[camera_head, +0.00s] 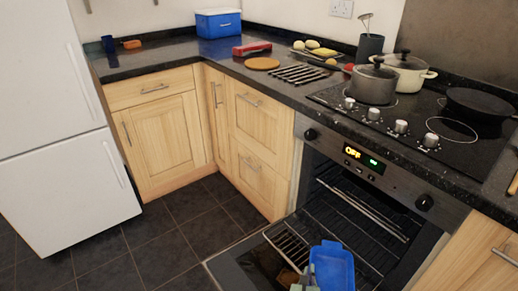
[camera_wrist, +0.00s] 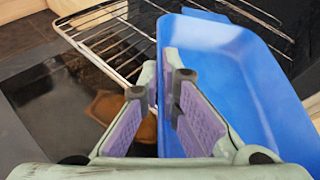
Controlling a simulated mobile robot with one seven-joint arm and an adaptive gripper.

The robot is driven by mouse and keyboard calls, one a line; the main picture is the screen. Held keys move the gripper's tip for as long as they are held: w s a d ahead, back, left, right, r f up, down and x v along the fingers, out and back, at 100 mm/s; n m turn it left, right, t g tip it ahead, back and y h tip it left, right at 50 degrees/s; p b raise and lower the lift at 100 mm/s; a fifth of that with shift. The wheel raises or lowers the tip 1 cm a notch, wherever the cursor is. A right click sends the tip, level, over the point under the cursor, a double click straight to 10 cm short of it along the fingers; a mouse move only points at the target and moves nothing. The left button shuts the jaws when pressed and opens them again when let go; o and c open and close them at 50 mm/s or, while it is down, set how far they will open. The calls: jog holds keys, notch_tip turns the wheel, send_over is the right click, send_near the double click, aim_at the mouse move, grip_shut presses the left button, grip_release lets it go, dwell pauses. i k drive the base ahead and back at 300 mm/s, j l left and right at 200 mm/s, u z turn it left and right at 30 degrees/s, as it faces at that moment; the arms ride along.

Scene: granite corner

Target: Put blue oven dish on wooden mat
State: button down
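The blue oven dish (camera_head: 332,268) is low in front of the oven, over the open oven door. It fills the right of the wrist view (camera_wrist: 232,75). My gripper (camera_head: 303,280) is at the dish's left side. In the wrist view my gripper's fingers (camera_wrist: 162,88) are close together, one on each side of the dish's left wall, pinching it. Whether the dish rests on anything is unclear. The round wooden mat (camera_head: 262,63) lies on the dark counter, left of a black-barred rack. Its top is bare.
The oven door (camera_head: 245,270) is open, with a wire rack (camera_head: 288,245) by the dish. A red object (camera_head: 252,48) is behind the mat, and a blue cooler box (camera_head: 218,23) farther back. Pots (camera_head: 372,85) and a black pan (camera_head: 480,102) stand on the hob.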

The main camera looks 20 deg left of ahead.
aim_at(254, 63)
jog(key=i+j+z, duration=0.1)
jog(key=j+z, duration=0.15)
jog(key=j, duration=1.75)
jog(key=j+z, duration=0.3)
jog(key=j, duration=1.7)
